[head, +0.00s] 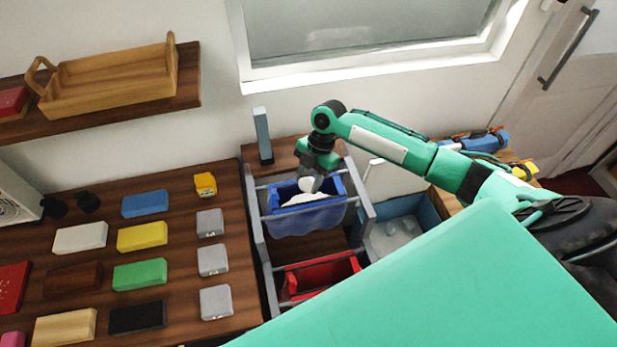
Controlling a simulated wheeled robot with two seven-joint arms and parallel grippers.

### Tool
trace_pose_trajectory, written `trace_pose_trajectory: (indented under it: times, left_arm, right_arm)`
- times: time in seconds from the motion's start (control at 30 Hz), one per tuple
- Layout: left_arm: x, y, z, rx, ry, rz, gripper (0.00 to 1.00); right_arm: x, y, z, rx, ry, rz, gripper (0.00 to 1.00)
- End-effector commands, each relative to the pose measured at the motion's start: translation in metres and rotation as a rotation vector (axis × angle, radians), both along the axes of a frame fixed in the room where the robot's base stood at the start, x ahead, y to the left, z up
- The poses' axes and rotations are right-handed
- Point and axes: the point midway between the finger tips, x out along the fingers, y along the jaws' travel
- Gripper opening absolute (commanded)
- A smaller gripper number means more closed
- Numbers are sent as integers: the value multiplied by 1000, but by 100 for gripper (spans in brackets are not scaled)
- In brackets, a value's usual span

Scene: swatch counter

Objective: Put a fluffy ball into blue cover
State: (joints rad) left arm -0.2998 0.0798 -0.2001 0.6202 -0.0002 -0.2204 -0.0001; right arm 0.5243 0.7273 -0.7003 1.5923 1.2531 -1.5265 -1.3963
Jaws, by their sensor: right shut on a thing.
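A blue bin (305,221), which looks like the blue cover, hangs between the grey rails of a rack. White fluffy material (305,185) shows at its opening. My right gripper (314,180) points down over the bin, shut on a white fluffy ball at the opening. The fingertips and part of the ball are hard to make out, and I cannot tell whether the ball touches the bin's inside. My left gripper is out of view.
A red bin (323,274) sits lower in the same grey rack. Colored blocks (142,236) lie in rows on the wooden counter at left. A wooden tray (115,80) stands on a shelf. An open blue-sided box (408,226) is right of the rack.

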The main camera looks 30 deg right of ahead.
Motion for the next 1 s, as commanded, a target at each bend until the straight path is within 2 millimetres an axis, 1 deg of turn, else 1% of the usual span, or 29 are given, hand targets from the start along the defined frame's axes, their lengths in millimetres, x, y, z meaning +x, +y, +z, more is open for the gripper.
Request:
trace_pose_trajectory:
  times: [0.03,0.57,0.97,1.0]
  left_arm:
    - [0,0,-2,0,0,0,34]
    - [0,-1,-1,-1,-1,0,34]
    - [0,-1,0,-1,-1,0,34]
    - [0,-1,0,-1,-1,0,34]
  right_arm:
    - [0,0,-2,0,0,0,33]
    - [0,0,-2,0,0,0,33]
    - [0,1,-5,0,0,-1,33]
    - [0,1,-5,0,0,-1,48]
